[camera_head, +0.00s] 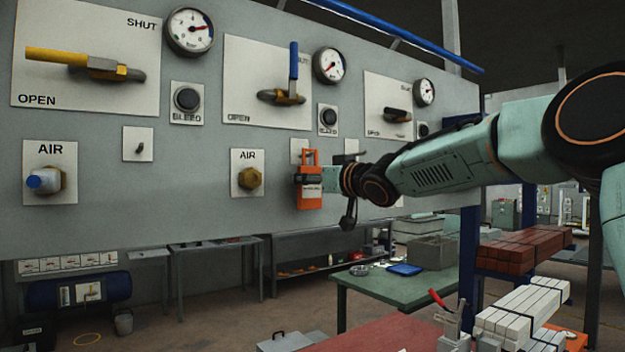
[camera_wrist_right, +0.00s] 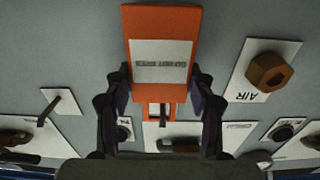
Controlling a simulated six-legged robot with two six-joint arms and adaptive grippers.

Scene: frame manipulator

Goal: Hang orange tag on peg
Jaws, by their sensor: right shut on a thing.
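The orange tag (camera_head: 311,190) is upright in front of the grey panel in the head view, its open loop at the top. My right gripper (camera_head: 309,179) is shut on it from the right. In the right wrist view, which is upside down, the tag (camera_wrist_right: 161,25) has a pale printed label, and my right gripper (camera_wrist_right: 160,88) pinches its sides near the loop. A dark peg (camera_wrist_right: 163,115) shows within the loop's opening; I cannot tell whether it passes through. Its white plate (camera_head: 297,147) is partly hidden behind the tag. My left gripper is out of view.
Another peg (camera_head: 138,147) is on the panel further left, and one (camera_wrist_right: 50,108) is beside the tag in the wrist view. A brass AIR fitting (camera_head: 250,179) juts out left of the tag. Valve handles and gauges are above. A green table (camera_head: 400,290) stands below right.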

